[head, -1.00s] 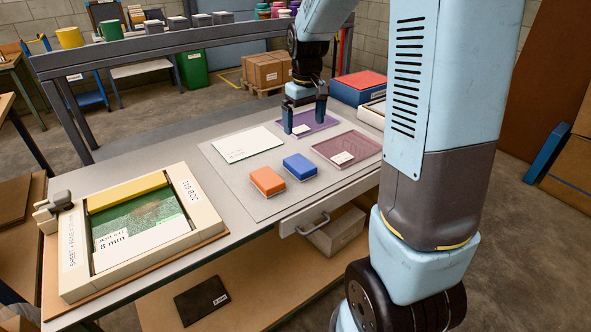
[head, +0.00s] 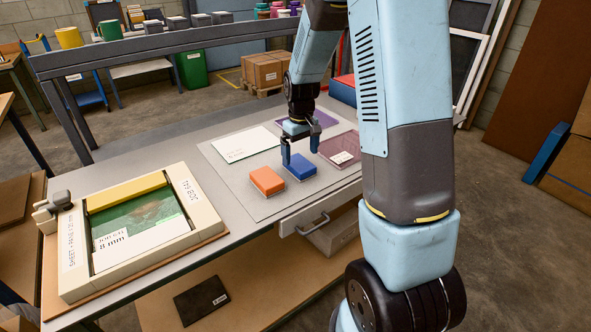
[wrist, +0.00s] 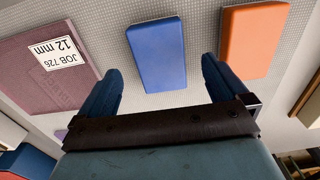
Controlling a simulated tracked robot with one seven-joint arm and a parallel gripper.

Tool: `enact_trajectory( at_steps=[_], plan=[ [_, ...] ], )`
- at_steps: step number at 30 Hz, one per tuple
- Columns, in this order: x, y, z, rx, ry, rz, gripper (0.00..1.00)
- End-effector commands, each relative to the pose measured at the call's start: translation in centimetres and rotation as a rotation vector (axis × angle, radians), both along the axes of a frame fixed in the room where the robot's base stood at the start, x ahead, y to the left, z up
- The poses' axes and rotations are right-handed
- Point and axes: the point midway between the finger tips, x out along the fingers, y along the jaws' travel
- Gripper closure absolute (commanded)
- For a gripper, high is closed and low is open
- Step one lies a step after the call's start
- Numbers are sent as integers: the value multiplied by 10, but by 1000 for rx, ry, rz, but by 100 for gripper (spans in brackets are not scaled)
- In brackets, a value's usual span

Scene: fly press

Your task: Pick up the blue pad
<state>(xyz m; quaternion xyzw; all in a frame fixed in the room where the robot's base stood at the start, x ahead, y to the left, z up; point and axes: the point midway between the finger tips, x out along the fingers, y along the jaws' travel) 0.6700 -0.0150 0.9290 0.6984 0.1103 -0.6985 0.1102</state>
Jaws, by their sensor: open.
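The blue pad (head: 299,167) lies on the grey mat (head: 262,207), just right of the orange pad (head: 267,181). My gripper (head: 300,148) is open and empty, with its fingers over the far edge of the blue pad in the head view. In the wrist view the blue pad (wrist: 157,54) lies ahead of the open fingers (wrist: 160,82), roughly between them and apart from them. The orange pad (wrist: 253,41) is on the right there.
A purple sheet labelled 12 mm (wrist: 45,65) lies on the left in the wrist view. A pale sheet (head: 245,143) lies left of my gripper. A cream frame with a green screen (head: 138,216) stands at the table's left. A shelf rail (head: 185,40) runs behind.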

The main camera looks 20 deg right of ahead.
Motion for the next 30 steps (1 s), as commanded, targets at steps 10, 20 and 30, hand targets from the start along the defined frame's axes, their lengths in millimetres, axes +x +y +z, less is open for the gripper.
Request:
enact_trajectory(
  at_steps=[10, 20, 30],
  plan=[
    [2, 1, -40, 0, 3, 0, 0],
    [3, 2, -52, 0, 0, 1, 0],
    [3, 2, -52, 0, 0, 1, 26]
  ],
)
